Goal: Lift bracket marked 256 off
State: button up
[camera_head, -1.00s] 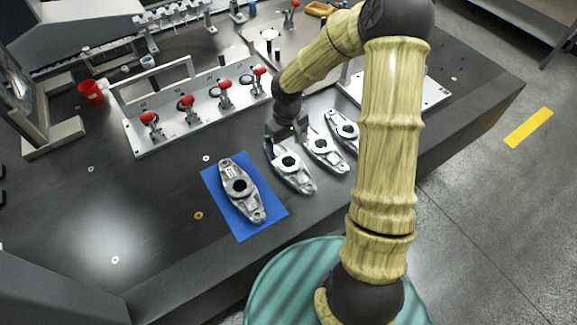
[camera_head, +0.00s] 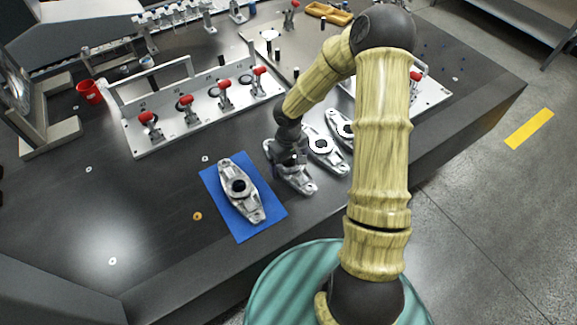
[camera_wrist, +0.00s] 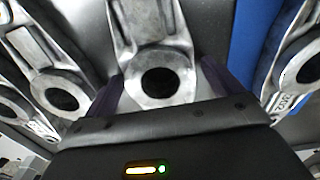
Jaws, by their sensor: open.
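My gripper (camera_head: 291,158) is low over the nearest of three grey metal brackets in a row, hiding part of this bracket (camera_head: 300,182). In the wrist view, the open fingers (camera_wrist: 160,85) stand on either side of the bracket's round hub (camera_wrist: 184,62); I cannot tell if they touch it. Two more brackets (camera_head: 326,155) (camera_head: 338,120) lie to its right. Another bracket (camera_head: 247,207) lies on a blue mat (camera_head: 272,220) to the left. No number can be read surely on any bracket, so I cannot tell which is 256.
A plate with red-handled clamps (camera_head: 190,128) stands behind the mat. A red cup (camera_head: 89,91) and a monitor-like stand (camera_head: 55,137) are at the left. The dark table (camera_head: 150,215) is mostly clear around the mat.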

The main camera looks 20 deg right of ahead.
dwell(0.5)
jog(key=c, duration=1.4)
jog(key=shift+c, duration=0.2)
notch_tip(320, 180, up, 10)
jog(key=p, duration=0.1)
jog(key=shift+p, duration=0.4)
